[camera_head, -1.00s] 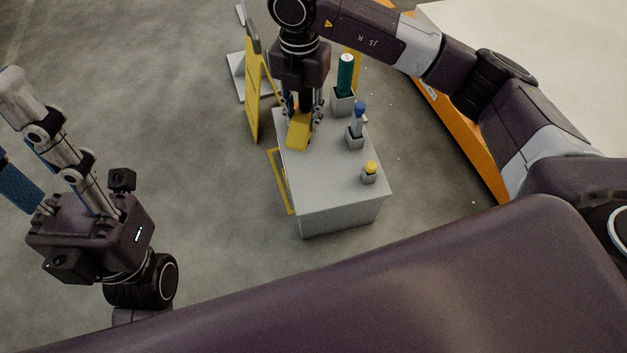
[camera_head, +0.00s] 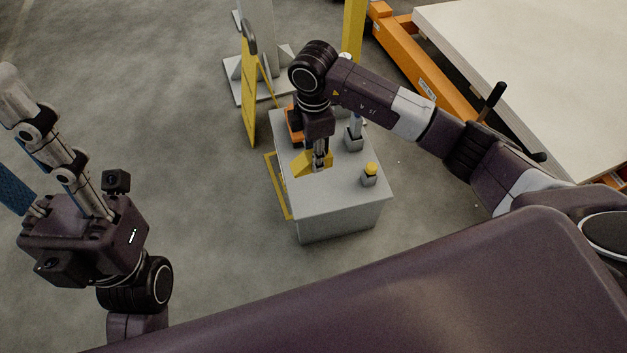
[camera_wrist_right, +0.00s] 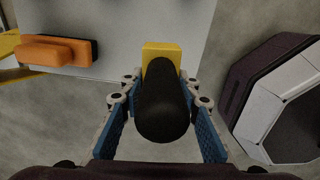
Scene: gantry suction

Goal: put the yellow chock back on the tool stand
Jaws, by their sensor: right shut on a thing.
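The yellow chock (camera_head: 304,163) is at the top of the grey tool stand (camera_head: 340,209), near its left side. My right gripper (camera_head: 319,163) is over the stand, pointing down and shut on the chock. In the right wrist view the yellow chock (camera_wrist_right: 161,49) shows behind a dark round handle (camera_wrist_right: 165,110) between the blue-padded fingers. I cannot tell whether the chock touches the stand top. My left gripper (camera_head: 14,140) is at the left, away from the stand, its fingers apart and empty.
An orange and black thing (camera_head: 294,125) lies at the stand's back left. A grey holder with a tool (camera_head: 354,136) and a small yellow-capped piece (camera_head: 370,172) stand at the right. A yellow panel (camera_head: 249,95) stands behind left. The stand's front top is clear.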

